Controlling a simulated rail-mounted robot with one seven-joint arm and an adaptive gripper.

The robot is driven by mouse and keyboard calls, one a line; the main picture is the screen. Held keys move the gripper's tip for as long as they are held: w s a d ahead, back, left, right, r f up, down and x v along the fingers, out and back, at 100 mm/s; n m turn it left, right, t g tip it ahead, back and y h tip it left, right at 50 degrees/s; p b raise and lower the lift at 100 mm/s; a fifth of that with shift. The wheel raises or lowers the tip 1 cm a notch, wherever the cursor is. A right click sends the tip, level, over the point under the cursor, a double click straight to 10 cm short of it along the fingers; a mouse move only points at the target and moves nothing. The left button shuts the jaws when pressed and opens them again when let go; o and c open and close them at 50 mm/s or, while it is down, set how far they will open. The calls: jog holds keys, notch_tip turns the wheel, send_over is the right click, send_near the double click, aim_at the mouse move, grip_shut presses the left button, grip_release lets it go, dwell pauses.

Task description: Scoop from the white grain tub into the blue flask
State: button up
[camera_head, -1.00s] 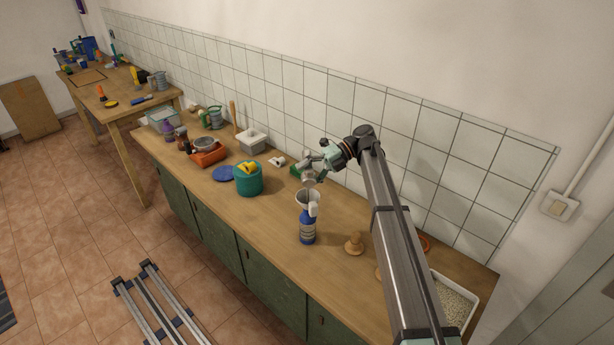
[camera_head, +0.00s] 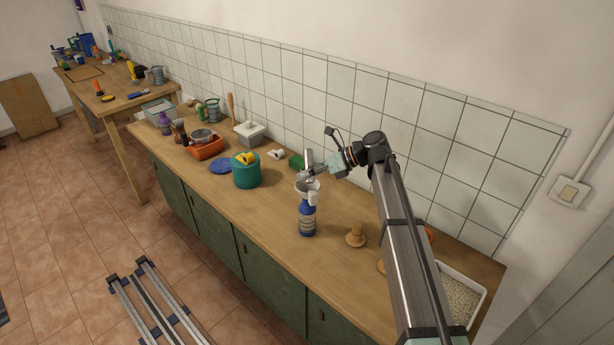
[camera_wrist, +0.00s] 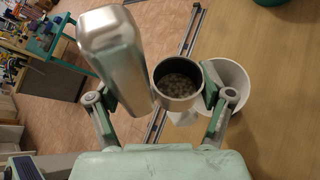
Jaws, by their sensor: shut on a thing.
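The blue flask (camera_head: 307,222) stands upright on the counter with a white funnel (camera_head: 312,187) in its mouth. The white grain tub (camera_head: 478,300) holds pale grain at the right end, partly behind my arm. My gripper (camera_head: 318,172) is shut on a metal scoop (camera_head: 309,157), just above the funnel. In the wrist view the scoop's round cup (camera_wrist: 178,82) has grain inside, and its broad metal part (camera_wrist: 112,50) stands between my fingers (camera_wrist: 160,105). The funnel (camera_wrist: 235,82) shows behind the cup, partly hidden by it and a finger. The flask is hidden there.
A wooden knob-shaped piece (camera_head: 356,236) stands right of the flask. A teal canister (camera_head: 246,172), a blue disc (camera_head: 221,166) and an orange tray (camera_head: 207,150) are to the left. A green block (camera_head: 297,160) lies behind. The counter's front strip is clear.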

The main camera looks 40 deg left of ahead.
aim_at(312, 154)
jog(key=shift+o, duration=1.4)
jog(key=shift+c, duration=1.4)
jog(key=shift+r+p, duration=3.15)
jog(key=shift+r, duration=0.4)
jog(key=shift+f, duration=0.1)
jog(key=shift+n+y+b, duration=0.3)
jog(key=shift+n+b, duration=0.05)
jog(key=shift+n, duration=0.05)
jog(key=shift+f+n+t+y+b, duration=0.1)
jog(key=shift+n+t+y+b, duration=0.7)
jog(key=shift+b, duration=0.45)
jog(key=shift+n+b, duration=0.5)
jog(key=shift+b, duration=0.05)
